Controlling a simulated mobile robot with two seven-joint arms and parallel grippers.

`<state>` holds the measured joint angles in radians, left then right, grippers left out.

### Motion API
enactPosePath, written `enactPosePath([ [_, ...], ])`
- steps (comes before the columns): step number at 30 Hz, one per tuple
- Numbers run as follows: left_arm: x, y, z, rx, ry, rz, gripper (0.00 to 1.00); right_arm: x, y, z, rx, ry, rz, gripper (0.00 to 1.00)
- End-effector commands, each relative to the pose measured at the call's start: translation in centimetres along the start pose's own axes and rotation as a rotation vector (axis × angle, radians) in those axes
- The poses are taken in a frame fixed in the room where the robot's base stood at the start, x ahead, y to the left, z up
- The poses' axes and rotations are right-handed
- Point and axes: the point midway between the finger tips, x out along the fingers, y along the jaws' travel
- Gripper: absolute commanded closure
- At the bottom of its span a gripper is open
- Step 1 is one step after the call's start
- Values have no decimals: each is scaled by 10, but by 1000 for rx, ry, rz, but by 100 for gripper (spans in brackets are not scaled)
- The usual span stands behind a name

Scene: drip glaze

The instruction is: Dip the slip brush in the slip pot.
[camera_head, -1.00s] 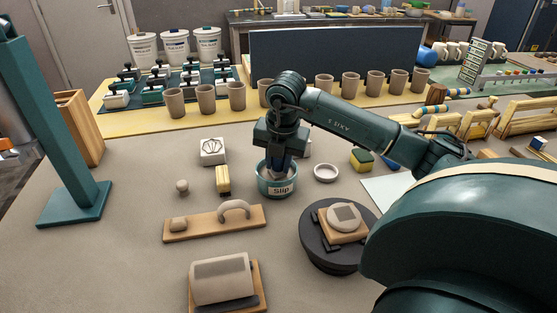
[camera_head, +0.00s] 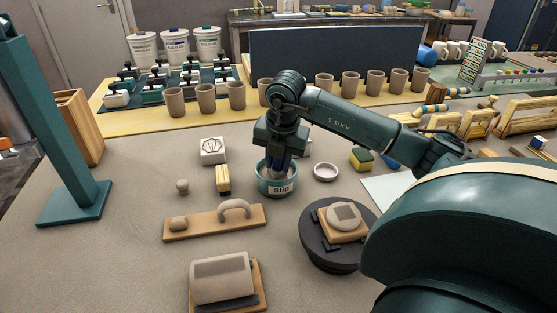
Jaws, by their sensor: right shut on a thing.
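The teal slip pot (camera_head: 277,187), with a white "Slip" label on its front, stands on the table near the middle of the head view. My right gripper (camera_head: 278,168) points down over the pot, its fingertips at or inside the rim. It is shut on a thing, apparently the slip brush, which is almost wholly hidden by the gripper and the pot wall. I cannot tell how deep the brush is. My left gripper is not in view.
A white dish (camera_head: 325,172) is right of the pot, and a sponge (camera_head: 361,159) lies beyond it. A yellow-topped brush-like block (camera_head: 223,181) is at the left. A board with a clay handle (camera_head: 234,209) and a dark turntable (camera_head: 325,260) are in front.

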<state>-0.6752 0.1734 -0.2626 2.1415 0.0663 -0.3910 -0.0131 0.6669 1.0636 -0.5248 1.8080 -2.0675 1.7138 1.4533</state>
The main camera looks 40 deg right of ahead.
Motion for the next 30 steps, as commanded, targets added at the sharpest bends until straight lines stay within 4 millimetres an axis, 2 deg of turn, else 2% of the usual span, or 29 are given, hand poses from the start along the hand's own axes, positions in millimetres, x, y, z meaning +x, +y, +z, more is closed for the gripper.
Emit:
enactPosePath([
  [8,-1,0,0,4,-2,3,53,-2,0,0,0,0,1,100],
  [24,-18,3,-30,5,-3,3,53,-51,0,1,0,-1,0,100],
  [30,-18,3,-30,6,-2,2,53,-52,0,0,1,0,0,100],
])
